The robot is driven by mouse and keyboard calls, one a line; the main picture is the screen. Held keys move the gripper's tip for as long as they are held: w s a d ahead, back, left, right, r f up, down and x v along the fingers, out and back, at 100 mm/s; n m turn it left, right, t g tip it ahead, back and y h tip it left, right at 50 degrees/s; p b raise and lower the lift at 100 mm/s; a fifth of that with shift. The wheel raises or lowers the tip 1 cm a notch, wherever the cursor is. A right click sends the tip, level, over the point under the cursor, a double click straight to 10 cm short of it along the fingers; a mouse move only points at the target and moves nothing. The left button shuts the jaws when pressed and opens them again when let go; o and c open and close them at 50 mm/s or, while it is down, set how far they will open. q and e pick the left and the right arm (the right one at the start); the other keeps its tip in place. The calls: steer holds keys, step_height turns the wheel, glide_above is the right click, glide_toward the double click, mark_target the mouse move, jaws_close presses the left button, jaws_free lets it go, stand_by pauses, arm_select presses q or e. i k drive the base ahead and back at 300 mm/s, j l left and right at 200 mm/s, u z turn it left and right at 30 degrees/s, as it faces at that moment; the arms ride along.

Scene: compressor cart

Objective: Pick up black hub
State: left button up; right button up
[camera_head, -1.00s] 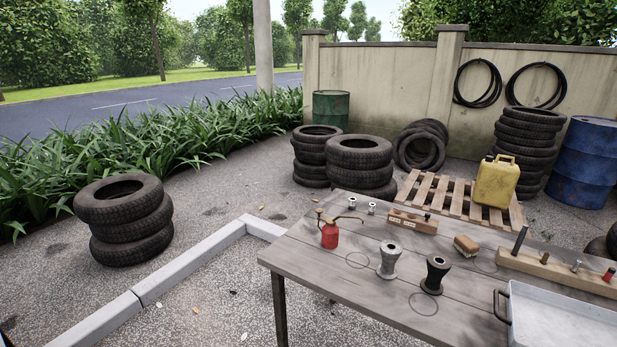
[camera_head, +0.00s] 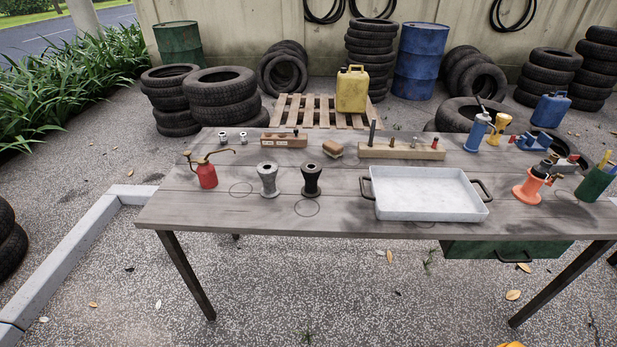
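The black hub (camera_head: 311,181) stands upright on the wooden table (camera_head: 220,217), left of the middle, with a drawn circle on the tabletop just in front of it. A grey hub (camera_head: 268,180) of similar shape stands just to its left. Neither of my grippers shows in the head view, and nothing touches the black hub. A small yellow-orange piece at the bottom edge is too cut off to name.
A white tray (camera_head: 430,204) with dark handles lies right of the black hub. A red oil can (camera_head: 207,176) stands left. A wooden block with pegs (camera_head: 400,151) and a brush (camera_head: 333,149) lie behind. An orange tool (camera_head: 530,186) stands right. Ground before the table is open.

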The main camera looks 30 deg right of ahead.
mark_target(311, 171)
steer(key=i+l+z, duration=0.1)
steer(key=l, duration=0.75)
steer(key=i+l+z, duration=0.15)
steer(key=l, duration=0.25)
steer(key=i+l, duration=0.15)
steer(key=l, duration=0.25)
steer(key=i+l+z, duration=0.15)
steer(key=l, duration=0.25)
steer(key=k, duration=0.05)
